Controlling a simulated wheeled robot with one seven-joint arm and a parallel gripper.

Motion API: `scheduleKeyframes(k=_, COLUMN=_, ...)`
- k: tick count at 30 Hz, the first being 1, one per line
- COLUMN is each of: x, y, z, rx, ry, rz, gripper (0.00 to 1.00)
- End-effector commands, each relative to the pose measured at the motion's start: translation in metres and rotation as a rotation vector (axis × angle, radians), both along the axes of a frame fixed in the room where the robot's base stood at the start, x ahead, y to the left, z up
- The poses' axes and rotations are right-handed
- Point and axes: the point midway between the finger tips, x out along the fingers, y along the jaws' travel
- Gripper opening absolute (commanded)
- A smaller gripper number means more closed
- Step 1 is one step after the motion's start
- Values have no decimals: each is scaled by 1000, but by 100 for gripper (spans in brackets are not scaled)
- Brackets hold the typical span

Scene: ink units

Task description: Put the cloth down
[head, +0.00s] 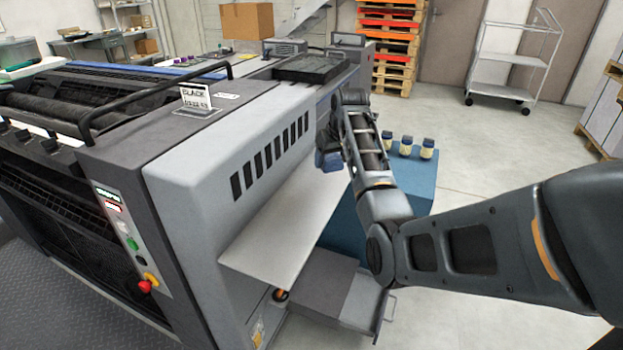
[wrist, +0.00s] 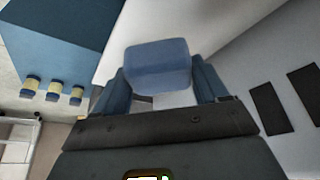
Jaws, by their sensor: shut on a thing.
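My gripper (wrist: 157,82) has one blue finger on each side of a folded blue-grey cloth (wrist: 158,60) and is shut on it. The cloth sticks out beyond the fingers, over a pale grey surface. In the head view my gripper (head: 329,150) is at the end of the arm, beside the machine's slotted side panel and above its light grey shelf (head: 270,245). A small blue patch shows there; I cannot tell cloth from finger in it. The gap between cloth and shelf is hard to judge.
A blue cabinet (head: 415,193) right of the shelf bears several small jars with yellowish labels (head: 406,146). They also show in the wrist view (wrist: 54,90). The grey printing machine (head: 200,150) fills the left. A wheeled cart (head: 510,70) stands at the back; open floor lies before it.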

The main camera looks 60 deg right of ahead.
Motion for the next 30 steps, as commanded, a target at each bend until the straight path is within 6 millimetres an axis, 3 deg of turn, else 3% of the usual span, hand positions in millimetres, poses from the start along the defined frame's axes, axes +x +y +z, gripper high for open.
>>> scheduleKeyframes(k=3, x=22, y=12, z=-14, rx=1, ry=3, rz=5, gripper=48)
scheduleKeyframes(k=9, x=44, y=23, z=-29, rx=0, ry=2, rz=1, gripper=48)
scheduleKeyframes(k=13, x=47, y=25, z=-35, rx=0, ry=2, rz=1, gripper=48)
scheduleKeyframes(k=21, x=46, y=25, z=-69, rx=1, ry=2, rz=0, gripper=48)
scheduleKeyframes(k=30, x=47, y=25, z=-72, rx=-1, ry=0, rz=0, gripper=48)
